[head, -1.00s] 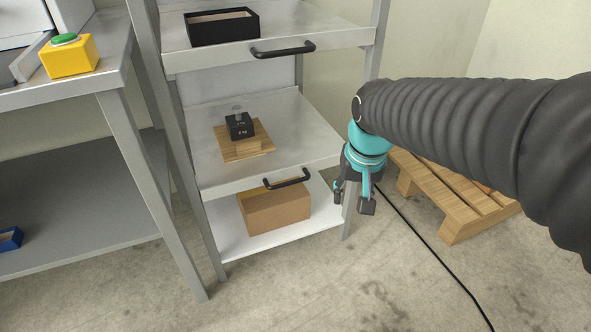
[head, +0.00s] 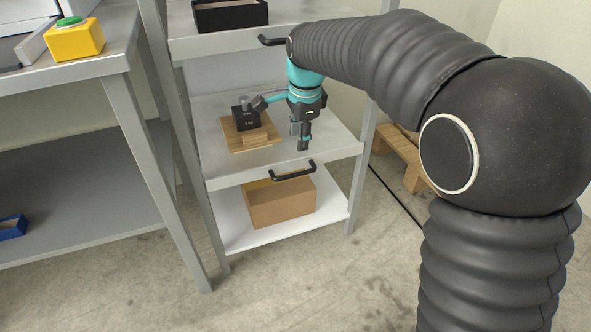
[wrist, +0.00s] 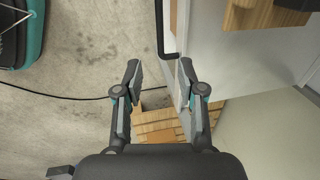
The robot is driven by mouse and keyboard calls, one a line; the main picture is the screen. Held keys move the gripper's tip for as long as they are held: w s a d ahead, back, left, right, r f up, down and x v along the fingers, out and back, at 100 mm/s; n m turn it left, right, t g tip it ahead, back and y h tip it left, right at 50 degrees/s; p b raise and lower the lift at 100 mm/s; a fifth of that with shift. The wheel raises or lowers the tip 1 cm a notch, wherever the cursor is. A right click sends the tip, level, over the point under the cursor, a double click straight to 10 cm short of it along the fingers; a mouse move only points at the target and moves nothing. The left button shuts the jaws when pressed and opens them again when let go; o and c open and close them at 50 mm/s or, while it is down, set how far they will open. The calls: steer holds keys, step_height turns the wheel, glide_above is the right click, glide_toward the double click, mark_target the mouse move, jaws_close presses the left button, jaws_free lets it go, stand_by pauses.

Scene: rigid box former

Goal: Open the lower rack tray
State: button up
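The lower rack tray (head: 215,180) is a grey metal shelf with a black bar handle (head: 293,171) on its front edge. Its front lies about level with the rack's front posts. A black weight (head: 242,122) stands on a wooden base (head: 250,140) on this tray. In the head view my gripper (head: 299,138) points down, its fingertips just above the handle in the picture. Contact with the handle does not show. In the wrist view its fingers (wrist: 158,70) are apart with nothing between them, and a black handle (wrist: 163,35) lies beyond the fingertips.
A cardboard box (head: 280,203) sits on the bottom shelf. The upper tray (head: 200,47) holds a black box (head: 230,17). A workbench with a yellow button box (head: 75,42) stands left. A wooden pallet (head: 400,155) and a cable lie right; floor before the rack is bare.

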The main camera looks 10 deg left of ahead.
mark_target(295, 174)
steer(key=f, duration=0.4)
steer(key=w+a+f+b, duration=0.1)
steer(key=f, duration=0.3)
steer(key=w+f+b, duration=0.1)
steer(key=f, duration=0.4)
steer(key=shift+a, duration=0.25)
jaws_close()
